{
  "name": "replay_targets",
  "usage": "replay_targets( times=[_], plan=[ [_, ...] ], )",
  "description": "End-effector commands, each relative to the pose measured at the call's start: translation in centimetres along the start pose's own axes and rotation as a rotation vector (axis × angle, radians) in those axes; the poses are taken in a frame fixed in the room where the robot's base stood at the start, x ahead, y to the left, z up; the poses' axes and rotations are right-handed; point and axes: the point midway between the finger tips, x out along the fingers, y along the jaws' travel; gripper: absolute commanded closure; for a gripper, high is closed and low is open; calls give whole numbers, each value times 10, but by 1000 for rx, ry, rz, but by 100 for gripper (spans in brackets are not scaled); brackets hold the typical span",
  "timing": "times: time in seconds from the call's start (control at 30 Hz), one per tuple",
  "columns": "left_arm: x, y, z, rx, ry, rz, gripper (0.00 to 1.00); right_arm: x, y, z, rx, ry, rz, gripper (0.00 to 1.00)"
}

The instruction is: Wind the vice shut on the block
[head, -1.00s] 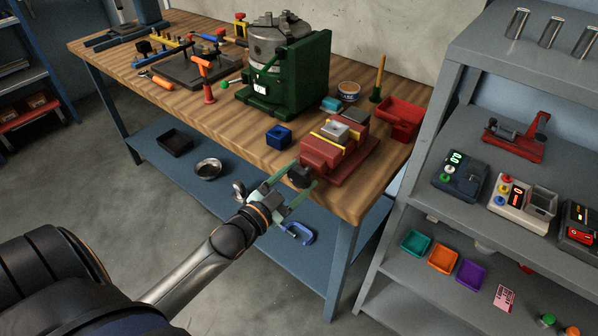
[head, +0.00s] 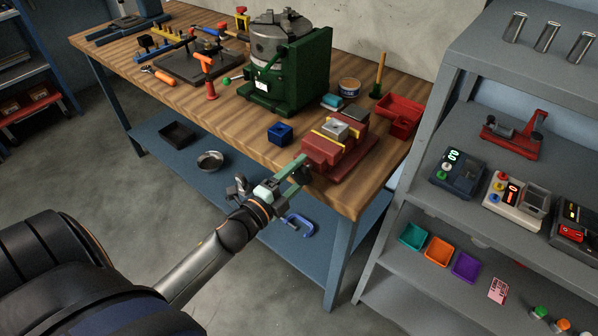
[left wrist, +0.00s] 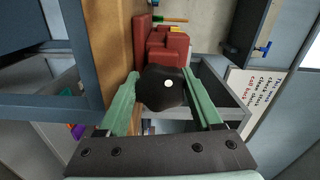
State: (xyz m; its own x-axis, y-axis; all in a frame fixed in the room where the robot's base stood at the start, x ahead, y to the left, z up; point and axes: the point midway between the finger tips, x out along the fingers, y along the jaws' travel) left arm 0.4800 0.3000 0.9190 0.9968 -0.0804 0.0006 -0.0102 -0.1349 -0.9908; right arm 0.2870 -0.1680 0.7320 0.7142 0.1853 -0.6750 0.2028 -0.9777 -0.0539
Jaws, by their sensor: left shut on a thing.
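The red vice (head: 322,152) is near the front right edge of the wooden bench. A grey block (head: 335,130) sits between its jaws, beside yellow strips; I cannot tell whether both jaws touch it. The vice's dark round handle (left wrist: 163,92) faces my left wrist camera at the front end of the vice. My left gripper (head: 299,171) has its green fingers on either side of the handle and is shut on it. The fingers (left wrist: 162,84) also show in the left wrist view. The right gripper is not in view.
A blue cube (head: 280,134) stands left of the vice, and a red bin (head: 401,117) is behind it at right. A large green machine (head: 291,75) stands further back. A grey shelf unit (head: 425,165) is close on the right. Bench front left of the blue cube is clear.

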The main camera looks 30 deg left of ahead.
Motion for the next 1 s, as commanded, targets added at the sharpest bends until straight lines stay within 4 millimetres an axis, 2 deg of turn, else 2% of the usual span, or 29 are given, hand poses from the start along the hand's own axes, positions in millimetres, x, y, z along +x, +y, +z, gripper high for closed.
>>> replay_targets(
  times=[0.7, 1.0],
  plan=[
    [-2, 0, 1, 679, -4, 8, 89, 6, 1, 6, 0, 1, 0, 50],
    [-2, -1, 0, 913, -3, 9, 89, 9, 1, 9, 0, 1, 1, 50]
  ],
)
